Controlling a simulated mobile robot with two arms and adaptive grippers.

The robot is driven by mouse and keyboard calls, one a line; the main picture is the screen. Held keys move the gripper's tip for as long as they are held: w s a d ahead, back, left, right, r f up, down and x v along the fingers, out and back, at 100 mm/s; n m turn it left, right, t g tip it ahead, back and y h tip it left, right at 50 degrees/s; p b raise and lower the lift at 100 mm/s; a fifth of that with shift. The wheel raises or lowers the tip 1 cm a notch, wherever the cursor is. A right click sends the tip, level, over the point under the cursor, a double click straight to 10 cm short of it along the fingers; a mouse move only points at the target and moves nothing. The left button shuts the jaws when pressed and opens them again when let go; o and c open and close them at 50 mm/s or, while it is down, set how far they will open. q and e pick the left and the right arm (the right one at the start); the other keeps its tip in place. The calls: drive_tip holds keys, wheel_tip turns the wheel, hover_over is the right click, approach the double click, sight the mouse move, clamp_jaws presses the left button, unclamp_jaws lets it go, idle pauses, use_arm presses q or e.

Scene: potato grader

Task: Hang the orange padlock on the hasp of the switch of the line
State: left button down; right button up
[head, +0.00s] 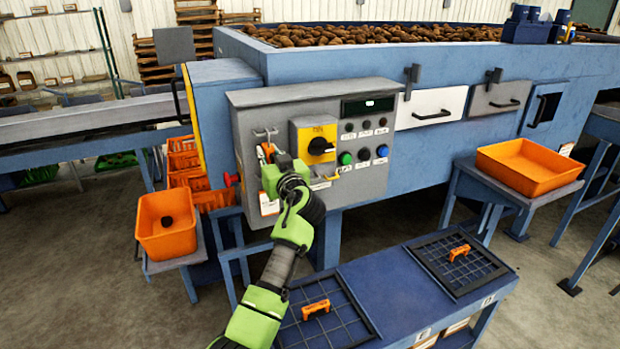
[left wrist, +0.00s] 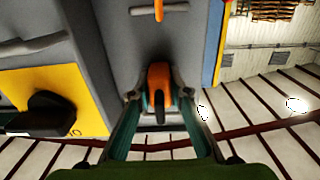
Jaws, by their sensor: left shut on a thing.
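An orange padlock (left wrist: 158,78) with a dark shackle is between the two fingers of my left gripper (left wrist: 159,100), which is shut on it. In the head view my left gripper (head: 270,162) is at the left part of the grey control panel (head: 290,97), just below a small hook rack (head: 265,133). Orange there is partly hidden by the gripper. The switch (head: 320,146) is a black knob on a yellow plate, right of the gripper; it also shows in the left wrist view (left wrist: 45,115). A yellow piece, possibly the hasp, (head: 333,176) is below it. My right gripper is out of view.
Another orange piece (left wrist: 158,10) is at a grey peg in the left wrist view. A red button (head: 230,180) projects at the panel's left edge. A blue table (head: 390,290) in front carries two dark grids with orange handle-like pieces (head: 315,308). Orange bins (head: 530,165) stand either side.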

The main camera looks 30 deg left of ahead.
use_arm(q)
drive_tip(key=shift+r, duration=0.15)
drive_tip(key=shift+r+p, duration=0.35)
drive_tip(key=shift+r, duration=0.55)
drive_tip(key=shift+v, duration=2.65)
drive_tip(key=shift+b+v, duration=0.4)
drive_tip(key=shift+v, duration=1.55)
drive_tip(key=shift+f, duration=0.1)
